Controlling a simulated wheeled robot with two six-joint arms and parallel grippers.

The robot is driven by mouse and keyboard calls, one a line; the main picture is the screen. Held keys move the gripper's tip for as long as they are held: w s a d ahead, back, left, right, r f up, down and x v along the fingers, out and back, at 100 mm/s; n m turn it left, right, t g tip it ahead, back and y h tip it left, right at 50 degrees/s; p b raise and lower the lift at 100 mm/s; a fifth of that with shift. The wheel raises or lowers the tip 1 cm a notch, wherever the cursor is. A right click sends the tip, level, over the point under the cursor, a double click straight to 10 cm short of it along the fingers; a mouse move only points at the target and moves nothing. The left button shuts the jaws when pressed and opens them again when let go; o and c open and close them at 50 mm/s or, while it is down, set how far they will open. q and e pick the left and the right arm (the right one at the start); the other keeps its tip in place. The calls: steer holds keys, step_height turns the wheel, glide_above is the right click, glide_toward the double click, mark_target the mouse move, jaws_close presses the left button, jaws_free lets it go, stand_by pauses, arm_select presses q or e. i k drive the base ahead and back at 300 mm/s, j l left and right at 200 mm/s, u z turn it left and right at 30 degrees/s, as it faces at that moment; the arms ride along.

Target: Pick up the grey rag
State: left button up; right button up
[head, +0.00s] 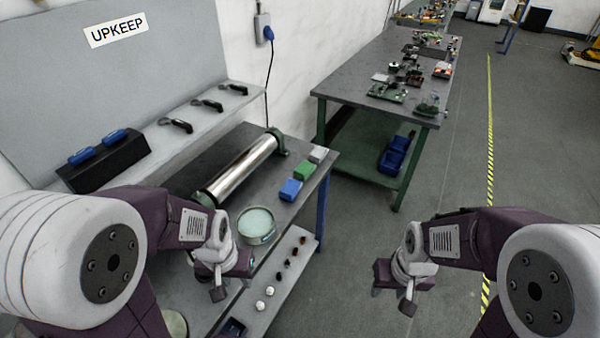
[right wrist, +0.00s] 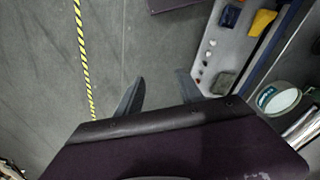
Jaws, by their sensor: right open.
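A small grey folded piece (head: 318,155), which looks like the grey rag, lies at the far right corner of the near bench in the head view. It is in a row with a green one (head: 303,170) and a blue one (head: 291,189). My right gripper (head: 407,306) is over the floor right of the bench, well apart from the row. Its two fingers stand apart and empty in the right wrist view (right wrist: 160,88). My left gripper (head: 217,293) is at the bench's front side; its jaws are too small to judge.
A shiny roller (head: 240,165) and a round tin (head: 257,226) are on the near bench (head: 215,150). A lower shelf (head: 285,275) holds several small balls. A second green bench (head: 350,80) stands behind.

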mark_target(318, 155)
steer(key=i+l+u, duration=0.45)
steer(key=u, duration=0.15)
steer(key=i+l+u, duration=0.4)
steer(key=l+u, duration=0.15)
steer(key=i+l+u, duration=0.15)
steer(key=l+u, duration=0.15)
steer(key=l, duration=0.15)
steer(key=l+u, duration=0.3)
steer(key=i+l+u, duration=0.1)
steer(key=l+u, duration=0.15)
steer(key=l, duration=0.3)
